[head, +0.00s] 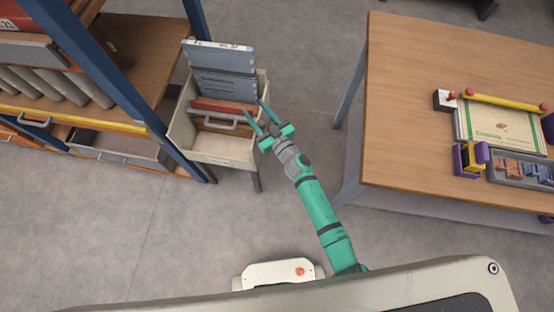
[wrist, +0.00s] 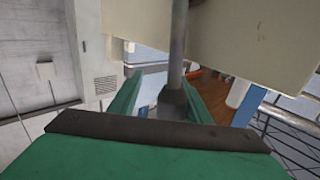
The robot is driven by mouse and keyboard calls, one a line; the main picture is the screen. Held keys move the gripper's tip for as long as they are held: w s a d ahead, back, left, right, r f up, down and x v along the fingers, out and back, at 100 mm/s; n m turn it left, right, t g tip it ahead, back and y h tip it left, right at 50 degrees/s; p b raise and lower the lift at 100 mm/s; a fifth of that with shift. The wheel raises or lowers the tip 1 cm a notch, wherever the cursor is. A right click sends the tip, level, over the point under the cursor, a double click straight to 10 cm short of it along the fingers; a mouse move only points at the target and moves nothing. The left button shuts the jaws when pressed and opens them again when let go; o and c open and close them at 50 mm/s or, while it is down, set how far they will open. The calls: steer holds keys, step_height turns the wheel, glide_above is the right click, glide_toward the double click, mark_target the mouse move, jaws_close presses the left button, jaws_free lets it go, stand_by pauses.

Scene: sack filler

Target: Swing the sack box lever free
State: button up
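A beige open-topped box (head: 215,150) stands on a grey leg, left of the middle in the head view. My gripper (head: 256,107) is at its right edge there, fingers spread and pointing up-left. In the wrist view the green fingers of my gripper (wrist: 165,85) are apart. A grey upright rod (wrist: 179,45) with a darker block at its lower end shows between them, beyond or level with the tips; I cannot tell if they touch it. Beige panels (wrist: 255,50) flank the rod. I cannot make out for certain which part is the lever.
The box holds grey binders (head: 222,70), a red item and a grey handle (head: 228,123). A blue-posted wooden shelf (head: 140,55) stands close on its left. A wooden table (head: 410,110) with a puzzle-like board is on the right. Grey floor lies open between.

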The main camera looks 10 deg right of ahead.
steer(key=shift+s+d, duration=0.25)
steer(key=shift+d, duration=0.05)
steer(key=s+d+r+h, duration=0.1)
steer(key=s+d, duration=0.3)
steer(key=s, duration=0.6)
steer(key=s+d+h, duration=0.1)
steer(key=s+d, duration=0.2)
steer(key=s, duration=0.7)
steer(key=s+a+r+m+h, duration=0.1)
steer(key=s+r+h, duration=0.1)
steer(key=s, duration=0.6)
steer(key=s+a+r+m+h, duration=0.1)
steer(key=s+a+r, duration=0.1)
steer(key=s, duration=0.5)
steer(key=shift+s+a+r+m+h, duration=0.3)
steer(key=shift+s+r+h, duration=0.1)
steer(key=shift+r, duration=0.15)
